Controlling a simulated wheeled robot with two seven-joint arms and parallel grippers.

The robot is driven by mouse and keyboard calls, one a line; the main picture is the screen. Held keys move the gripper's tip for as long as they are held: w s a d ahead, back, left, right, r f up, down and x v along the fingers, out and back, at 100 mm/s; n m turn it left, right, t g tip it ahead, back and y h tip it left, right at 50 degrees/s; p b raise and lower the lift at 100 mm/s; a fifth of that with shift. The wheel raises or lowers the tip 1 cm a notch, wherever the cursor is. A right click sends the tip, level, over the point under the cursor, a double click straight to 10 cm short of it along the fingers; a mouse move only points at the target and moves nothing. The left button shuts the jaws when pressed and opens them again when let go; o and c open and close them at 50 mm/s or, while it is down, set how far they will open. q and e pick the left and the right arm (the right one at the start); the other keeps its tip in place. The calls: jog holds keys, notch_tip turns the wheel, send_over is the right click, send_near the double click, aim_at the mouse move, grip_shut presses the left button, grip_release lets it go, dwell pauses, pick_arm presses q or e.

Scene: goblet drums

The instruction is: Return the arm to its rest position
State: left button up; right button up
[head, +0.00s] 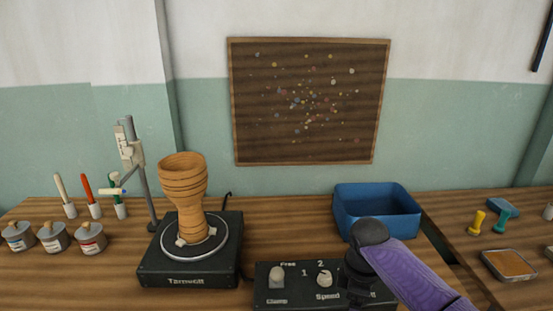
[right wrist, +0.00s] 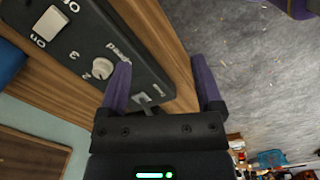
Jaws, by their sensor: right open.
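My right arm comes in from the lower right of the head view, with a purple forearm and a black wrist. My right gripper (head: 358,291) points down over the right part of the black control box (head: 262,297). In the right wrist view my right gripper (right wrist: 163,82) is open, with two purple fingers and nothing between them. One finger overlaps the box's edge near a small lever (right wrist: 146,103); contact cannot be told. The other finger is over the floor. My left gripper is not in view.
A wooden goblet drum (head: 184,190) stands on a black turntable (head: 160,274) beside a metal stand (head: 146,190). A blue bin (head: 377,217) is behind my right wrist. Several tins and brushes stand at left. A side table at right holds stamps and a tray (head: 509,264).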

jog(key=d+m+h, duration=0.2)
jog(key=d, duration=1)
jog(key=s+d+f+m+h, duration=0.1)
jog(key=s+d+f+m, duration=0.2)
jog(key=s+d+f, duration=0.45)
jog(key=s+d+f+m, duration=0.2)
jog(key=s+f, duration=0.3)
jog(key=f, duration=0.5)
jog(key=s+d+f+m+h, duration=0.1)
jog(key=s+d+f, duration=0.2)
jog(key=s, duration=0.7)
jog(key=s+d+f, duration=0.2)
jog(key=s+d, duration=0.1)
jog(key=s, duration=0.7)
jog(key=s+d+f+m+h, duration=0.1)
jog(key=s+d+f, duration=0.2)
jog(key=s, duration=0.8)
jog(key=s+a+f+m+y, duration=0.1)
jog(key=a+f+y, duration=0.1)
jog(key=a, duration=1)
jog(key=s+a+f+y, duration=0.2)
jog(key=a+f, duration=0.3)
jog(key=a, duration=0.8)
jog(key=shift+s+m+y, duration=0.2)
jog(key=shift+m+y, duration=0.2)
